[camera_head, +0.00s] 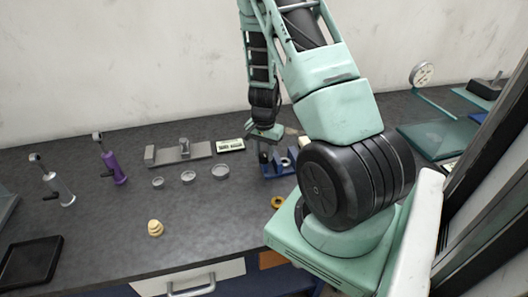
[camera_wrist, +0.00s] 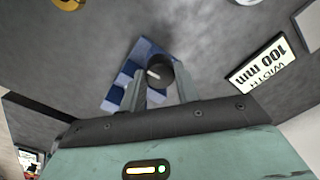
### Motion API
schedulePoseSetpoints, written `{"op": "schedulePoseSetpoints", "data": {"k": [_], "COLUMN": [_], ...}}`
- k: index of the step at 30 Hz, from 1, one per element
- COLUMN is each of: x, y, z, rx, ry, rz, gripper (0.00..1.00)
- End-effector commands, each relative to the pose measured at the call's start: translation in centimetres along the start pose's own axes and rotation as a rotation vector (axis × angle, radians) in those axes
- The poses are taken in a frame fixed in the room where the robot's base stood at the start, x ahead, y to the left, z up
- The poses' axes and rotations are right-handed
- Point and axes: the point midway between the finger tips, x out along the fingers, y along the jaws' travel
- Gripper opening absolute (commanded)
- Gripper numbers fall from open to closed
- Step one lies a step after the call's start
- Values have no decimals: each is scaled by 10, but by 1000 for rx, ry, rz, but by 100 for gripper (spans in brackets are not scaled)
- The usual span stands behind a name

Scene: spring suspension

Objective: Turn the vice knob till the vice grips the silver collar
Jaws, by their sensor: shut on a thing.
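The blue vice (camera_head: 270,172) stands on the dark bench, partly hidden by my arm in the head view. Its body also shows in the wrist view (camera_wrist: 124,88). My gripper (camera_head: 264,146) is above the vice, pointing down. In the wrist view its fingers are shut on the dark round vice knob (camera_wrist: 158,70), one on each side. A small silver ring, seemingly the silver collar (camera_head: 285,162), shows at the vice beside my gripper. I cannot tell whether the jaws touch it.
Several loose grey rings (camera_head: 188,176) lie left of the vice, with a grey stepped block (camera_head: 180,152) behind. A label card (camera_head: 230,146) is nearby. Purple (camera_head: 114,168) and grey (camera_head: 60,188) spring units stand left. The front-middle bench is mostly clear.

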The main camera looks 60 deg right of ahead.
Motion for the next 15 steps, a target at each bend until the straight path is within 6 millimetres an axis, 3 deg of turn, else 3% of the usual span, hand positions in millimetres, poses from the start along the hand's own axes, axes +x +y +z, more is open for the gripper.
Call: {"op": "schedulePoseSetpoints", "data": {"k": [15], "x": [-1], "y": [0], "z": [0], "rx": [74], "ry": [1], "rz": [-1], "gripper": [9]}}
